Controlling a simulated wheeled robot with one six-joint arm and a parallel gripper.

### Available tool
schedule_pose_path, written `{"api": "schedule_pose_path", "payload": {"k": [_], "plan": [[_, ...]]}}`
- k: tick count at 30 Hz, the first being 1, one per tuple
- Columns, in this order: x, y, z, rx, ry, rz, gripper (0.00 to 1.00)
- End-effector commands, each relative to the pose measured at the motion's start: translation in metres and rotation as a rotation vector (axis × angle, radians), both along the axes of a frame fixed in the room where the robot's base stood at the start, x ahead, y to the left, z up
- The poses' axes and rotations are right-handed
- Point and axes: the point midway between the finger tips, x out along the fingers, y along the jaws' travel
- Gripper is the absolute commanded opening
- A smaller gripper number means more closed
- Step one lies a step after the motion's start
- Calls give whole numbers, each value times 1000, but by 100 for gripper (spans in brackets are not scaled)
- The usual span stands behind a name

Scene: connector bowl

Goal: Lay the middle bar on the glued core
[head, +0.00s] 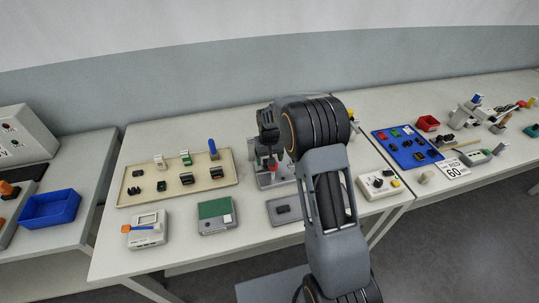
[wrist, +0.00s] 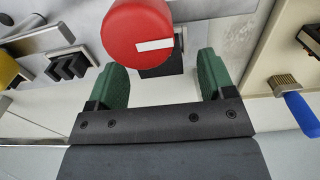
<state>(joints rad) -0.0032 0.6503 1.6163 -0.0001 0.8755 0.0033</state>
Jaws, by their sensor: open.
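My gripper (wrist: 162,74) is open, with its green fingers wide apart. In the head view its black body (head: 268,122) is above the grey metal fixture (head: 268,178) at the table's middle. In the wrist view a red round knob (wrist: 138,28) with a white stripe covers part of a dark block (wrist: 165,66) seen between the fingers; contact is not visible. A dark slotted core-like piece (wrist: 68,66) stands to the left in the wrist view. I cannot tell which dark piece is the middle bar or the glued core; my arm hides part of the fixture.
A beige tray (head: 136,201) holds several dark parts, clips and a blue-handled brush (wrist: 295,105). In front are a green-topped device (head: 214,211), a white device (head: 147,230) and a grey pad (head: 274,219). A control box (head: 379,184) stands right of my arm.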

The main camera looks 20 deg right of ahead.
Motion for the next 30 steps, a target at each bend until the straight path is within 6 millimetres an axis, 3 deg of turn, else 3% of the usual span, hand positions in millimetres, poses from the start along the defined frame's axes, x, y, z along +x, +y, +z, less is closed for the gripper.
{"api": "schedule_pose_path", "payload": {"k": [5,21,30], "plan": [[1,0,15,0,-5,0,76],[0,0,116,0,-3,0,76],[1,0,137,0,-3,0,76]]}}
